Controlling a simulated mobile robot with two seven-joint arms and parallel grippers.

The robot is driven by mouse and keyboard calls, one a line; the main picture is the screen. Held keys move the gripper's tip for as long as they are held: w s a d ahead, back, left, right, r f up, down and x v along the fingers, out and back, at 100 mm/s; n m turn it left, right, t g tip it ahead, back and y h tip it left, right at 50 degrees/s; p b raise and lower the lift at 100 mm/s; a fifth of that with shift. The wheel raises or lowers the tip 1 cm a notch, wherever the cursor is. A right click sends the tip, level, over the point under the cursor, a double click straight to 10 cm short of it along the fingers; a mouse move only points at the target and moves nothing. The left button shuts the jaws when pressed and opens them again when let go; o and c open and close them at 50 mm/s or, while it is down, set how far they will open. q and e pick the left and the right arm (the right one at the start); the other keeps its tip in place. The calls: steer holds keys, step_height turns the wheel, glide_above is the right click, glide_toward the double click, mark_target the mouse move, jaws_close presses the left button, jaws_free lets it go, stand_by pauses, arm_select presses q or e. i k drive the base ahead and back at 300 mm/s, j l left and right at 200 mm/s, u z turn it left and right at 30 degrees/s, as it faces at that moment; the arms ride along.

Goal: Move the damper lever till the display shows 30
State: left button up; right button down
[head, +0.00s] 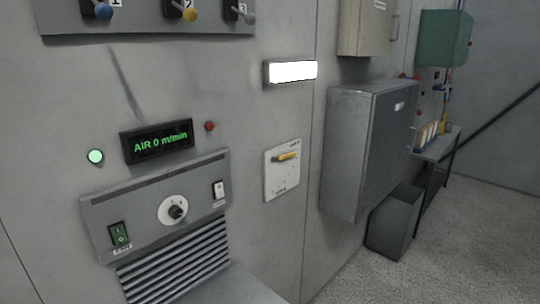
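The display (157,141) on the grey wall reads "AIR 0 m/min" in green. A yellow-handled lever (287,156) sits on a white plate (282,178), right of the display; it points roughly sideways, tilted slightly up to the right. The small print on its plate is too small to read. Three levers with round knobs, blue (103,11), yellow (189,14) and dark (249,18), stick out of a grey panel at the top, numbered 1, 2 and 3. I cannot tell by label which is the damper lever. Neither gripper shows.
Below the display, a grey panel holds a green rocker switch (119,233), a round dial (174,210) and a white switch (218,189) above a louvred vent (175,262). A large grey cabinet (362,150) juts out at right. Open floor (450,250) lies at lower right.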

mark_target(273, 160)
steer(key=u, duration=0.55)
steer(key=i+l+u, duration=0.5)
steer(key=l+u, duration=0.2)
steer(key=l, duration=0.25)
